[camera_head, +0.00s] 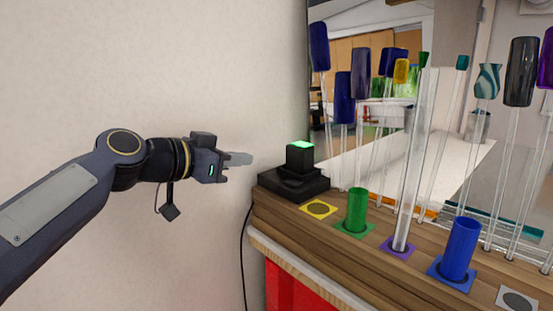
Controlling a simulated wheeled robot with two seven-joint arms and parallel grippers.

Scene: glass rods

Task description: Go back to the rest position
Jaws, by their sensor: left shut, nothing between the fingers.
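My left gripper (238,159) reaches in from the left in the head view. Its fingers are shut and hold nothing. It hangs in the air before the pale wall, left of a black device (292,184) with a green-lit top. It appears apart from the device. My right gripper is not in view.
A wooden shelf (335,240) carries a green cup (357,209), a blue cup (460,248) and a clear glass tube (414,170) on a purple base. A yellow pad (319,209) is bare. Several rods with coloured tops stand behind. The space before the wall (150,60) is free.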

